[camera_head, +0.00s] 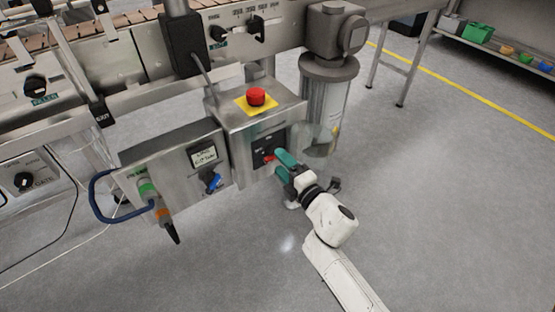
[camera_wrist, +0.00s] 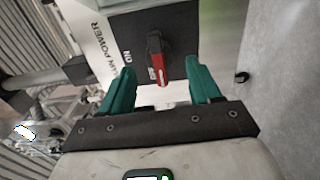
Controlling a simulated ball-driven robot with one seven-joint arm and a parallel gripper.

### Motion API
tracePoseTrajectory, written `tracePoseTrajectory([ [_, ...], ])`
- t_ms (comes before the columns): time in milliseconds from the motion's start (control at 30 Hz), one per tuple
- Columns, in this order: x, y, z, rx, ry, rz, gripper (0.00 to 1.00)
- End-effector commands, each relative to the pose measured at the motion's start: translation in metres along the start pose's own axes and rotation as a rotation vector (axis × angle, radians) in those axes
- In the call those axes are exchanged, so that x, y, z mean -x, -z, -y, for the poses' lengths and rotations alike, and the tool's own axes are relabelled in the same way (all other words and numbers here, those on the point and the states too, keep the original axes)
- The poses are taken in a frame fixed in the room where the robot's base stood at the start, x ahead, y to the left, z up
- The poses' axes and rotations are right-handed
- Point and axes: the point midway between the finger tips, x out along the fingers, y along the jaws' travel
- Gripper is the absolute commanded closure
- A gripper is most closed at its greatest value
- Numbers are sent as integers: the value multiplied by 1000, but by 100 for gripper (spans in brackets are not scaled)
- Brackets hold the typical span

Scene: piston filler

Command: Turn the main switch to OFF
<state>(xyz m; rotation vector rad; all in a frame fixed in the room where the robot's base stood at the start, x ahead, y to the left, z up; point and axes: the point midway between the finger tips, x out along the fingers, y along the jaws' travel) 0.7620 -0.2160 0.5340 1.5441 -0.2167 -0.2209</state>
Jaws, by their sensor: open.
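The main switch is a red handle (camera_wrist: 157,60) on a black plate (camera_wrist: 185,25) with ON and OFF lettering and a MAIN POWER label beside it. In the wrist view the handle points down toward my gripper (camera_wrist: 160,68), near the OFF lettering; I cannot tell its exact setting. The handle (camera_head: 268,154) also shows small in the head view, on the front of the steel box. My gripper (camera_head: 281,165) is open there, close in front of the plate. Its two teal fingers lie either side of the handle in the wrist view, with gaps; I see no clear contact.
A red emergency button (camera_head: 256,97) on a yellow plate sits on top of the box. A panel with a blue-handled switch (camera_head: 211,181) and cable plugs (camera_head: 150,190) stands to the left. The floor (camera_head: 440,190) at right is clear.

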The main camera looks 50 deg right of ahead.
Motion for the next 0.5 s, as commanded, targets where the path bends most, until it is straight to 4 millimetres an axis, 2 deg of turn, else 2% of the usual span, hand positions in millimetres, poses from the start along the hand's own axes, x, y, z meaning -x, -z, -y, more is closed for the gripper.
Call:
tracePoseTrajectory([
  [33,12,-1,2,0,3,2,37],
  [233,49,-1,1,0,2,2,37],
  [500,74,0,0,0,1,0,37],
])
